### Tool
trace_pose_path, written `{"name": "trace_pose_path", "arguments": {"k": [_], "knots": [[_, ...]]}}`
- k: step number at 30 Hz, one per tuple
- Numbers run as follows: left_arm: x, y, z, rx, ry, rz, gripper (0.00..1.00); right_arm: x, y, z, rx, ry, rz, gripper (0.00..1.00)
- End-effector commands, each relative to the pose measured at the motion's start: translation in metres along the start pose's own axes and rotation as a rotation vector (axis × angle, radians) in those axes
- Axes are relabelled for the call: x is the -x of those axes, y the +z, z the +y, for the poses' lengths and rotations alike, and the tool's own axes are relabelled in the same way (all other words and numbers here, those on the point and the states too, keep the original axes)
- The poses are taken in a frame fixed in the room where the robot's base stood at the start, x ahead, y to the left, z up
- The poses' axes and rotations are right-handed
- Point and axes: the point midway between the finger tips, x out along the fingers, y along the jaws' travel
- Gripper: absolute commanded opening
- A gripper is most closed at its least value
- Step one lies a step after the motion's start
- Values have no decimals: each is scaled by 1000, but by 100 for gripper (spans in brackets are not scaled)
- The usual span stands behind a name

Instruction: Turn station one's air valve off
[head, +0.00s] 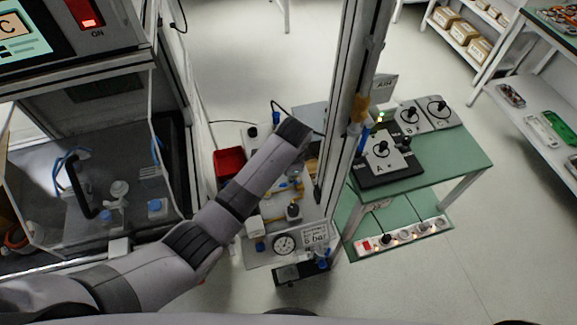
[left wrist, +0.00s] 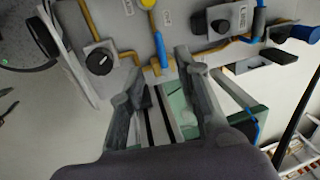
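In the left wrist view my left gripper (left wrist: 160,64) is open, with its two fingers apart and nothing clearly held. A blue lever handle (left wrist: 160,47) on a yellow pipe lies just beyond and between the fingertips; I cannot tell whether they touch. A second blue handle (left wrist: 259,22) is farther right on the same panel (left wrist: 205,14). Small labels beside the handles are unreadable, so I cannot tell which is station one's. In the head view my left arm reaches over the pipe panel (head: 260,228), hiding part of it, and its fingers are hidden. My right gripper is out of view.
A black knob (left wrist: 100,61) sits left of the fingers. In the head view a tall metal post (head: 345,110) stands close right of my arm. A gauge (head: 284,244), a red bin (head: 229,162) and a green table (head: 455,150) with black-knobbed boxes are nearby.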

Motion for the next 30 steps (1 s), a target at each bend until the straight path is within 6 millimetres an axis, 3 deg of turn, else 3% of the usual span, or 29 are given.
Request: {"name": "trace_pose_path", "arguments": {"k": [3, 9, 30], "knots": [[20, 0, 0, 0, -2, 3, 31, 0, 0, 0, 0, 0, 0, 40], [38, 0, 0, 0, 0, 0, 31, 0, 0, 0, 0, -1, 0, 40], [39, 0, 0, 0, 1, -1, 31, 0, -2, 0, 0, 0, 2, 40]]}}
